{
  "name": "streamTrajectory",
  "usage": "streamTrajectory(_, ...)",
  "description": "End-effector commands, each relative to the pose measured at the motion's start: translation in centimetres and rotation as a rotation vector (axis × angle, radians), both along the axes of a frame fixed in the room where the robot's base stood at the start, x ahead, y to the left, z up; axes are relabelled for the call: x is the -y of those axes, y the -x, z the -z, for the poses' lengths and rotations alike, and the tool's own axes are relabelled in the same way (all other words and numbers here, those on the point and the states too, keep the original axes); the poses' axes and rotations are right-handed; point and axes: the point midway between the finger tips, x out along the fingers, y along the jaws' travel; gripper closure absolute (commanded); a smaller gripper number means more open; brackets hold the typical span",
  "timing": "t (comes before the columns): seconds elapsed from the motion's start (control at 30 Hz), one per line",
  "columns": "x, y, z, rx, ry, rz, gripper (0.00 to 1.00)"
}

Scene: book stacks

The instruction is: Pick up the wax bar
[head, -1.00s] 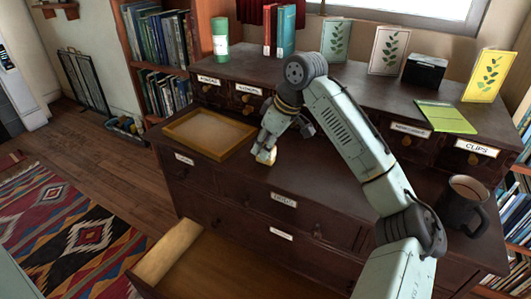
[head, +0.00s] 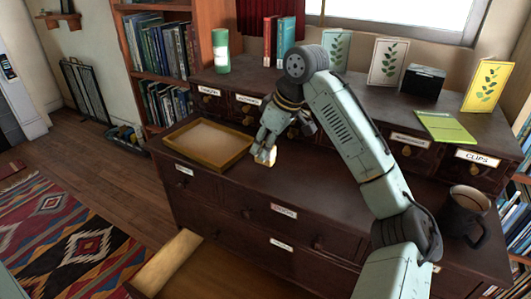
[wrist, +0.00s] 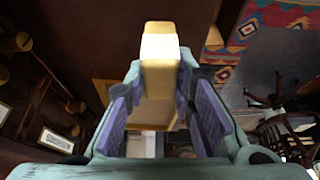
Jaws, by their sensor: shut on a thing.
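The wax bar (head: 264,157) is a small pale yellow block in the head view. My gripper (head: 266,148) is shut on it and holds it over the dark cabinet top, just right of the shallow tray's front right corner. In the wrist view the bar (wrist: 160,62) sits between the two fingertips of my gripper (wrist: 165,80), and its far end sticks out beyond them. Whether the bar is clear of the cabinet top is hard to tell in the head view.
The shallow wooden tray (head: 178,138) lies left of my gripper. A dark mug (head: 462,222) stands at the right. An open drawer (head: 165,262) juts out at the front. Cards, books and a green canister (head: 221,52) stand on the rear shelf. The cabinet's front middle top is clear.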

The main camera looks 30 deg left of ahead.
Motion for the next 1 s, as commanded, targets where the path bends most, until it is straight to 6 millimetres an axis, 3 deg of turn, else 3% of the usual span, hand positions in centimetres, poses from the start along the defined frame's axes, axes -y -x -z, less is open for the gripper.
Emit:
streamTrajectory(0.4, 3.9, 9.6, -0.5, 0.003, 0.001, -0.003, 1.00)
streamTrajectory(0.53, 4.8, 11.9, -0.8, 0.003, 0.002, -0.002, 1.00)
streamTrajectory(0.7, 5.4, 13.7, -1.1, 0.000, 0.001, -0.001, 1.00)
streamTrajectory(1.0, 5.6, 14.2, -1.1, -0.001, 0.001, 0.001, 1.00)
